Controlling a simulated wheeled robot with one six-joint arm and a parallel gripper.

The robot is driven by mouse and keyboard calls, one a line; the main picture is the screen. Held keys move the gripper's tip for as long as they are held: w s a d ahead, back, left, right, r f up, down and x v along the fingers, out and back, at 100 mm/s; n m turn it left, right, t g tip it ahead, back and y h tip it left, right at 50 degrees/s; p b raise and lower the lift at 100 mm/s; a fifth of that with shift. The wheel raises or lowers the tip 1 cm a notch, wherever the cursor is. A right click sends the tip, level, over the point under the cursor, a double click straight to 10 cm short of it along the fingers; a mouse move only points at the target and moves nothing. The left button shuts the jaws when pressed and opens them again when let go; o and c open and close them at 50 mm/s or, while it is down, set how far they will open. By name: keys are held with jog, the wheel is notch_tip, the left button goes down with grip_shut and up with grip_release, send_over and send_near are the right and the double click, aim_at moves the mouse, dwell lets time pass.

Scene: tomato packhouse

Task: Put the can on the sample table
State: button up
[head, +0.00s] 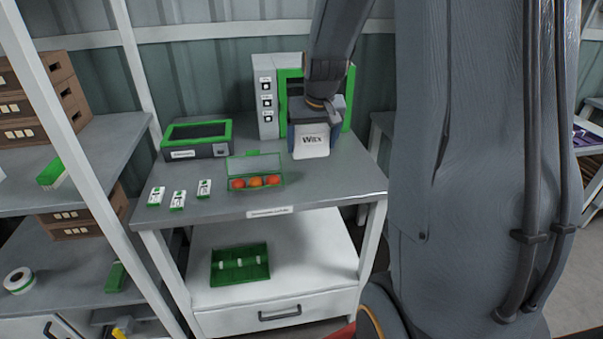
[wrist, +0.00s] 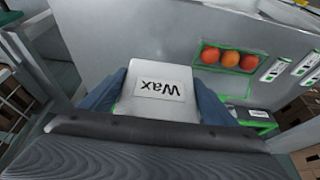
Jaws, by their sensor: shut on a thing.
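The can, white with a "Wax" label (head: 311,146), is at the right rear of the grey sample table (head: 225,207) in the head view. My gripper (head: 312,128) is above and around it, its blue fingers shut on the can's two sides. In the wrist view the can (wrist: 158,88) sits upright between both fingers (wrist: 157,100), its label upside down in the picture. The can's base is over the tabletop; I cannot tell whether it touches. My arm hides part of the green-framed unit behind.
A green clear-lidded box of tomatoes (head: 256,182) stands at the table's front middle, with several small labelled packs (head: 177,200) to its left. A green-framed device (head: 197,139) and a grey switch box (head: 267,97) stand behind. The table's right front is clear.

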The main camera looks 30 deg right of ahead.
jog(key=shift+w+f, duration=0.1)
jog(key=shift+w, duration=0.15)
jog(key=shift+w+f+p, duration=0.1)
jog(key=shift+f+p, duration=0.95)
jog(key=shift+f, duration=3.75)
jog(key=shift+f, duration=0.1)
jog(key=o, duration=2)
jog(key=shift+f, duration=0.1)
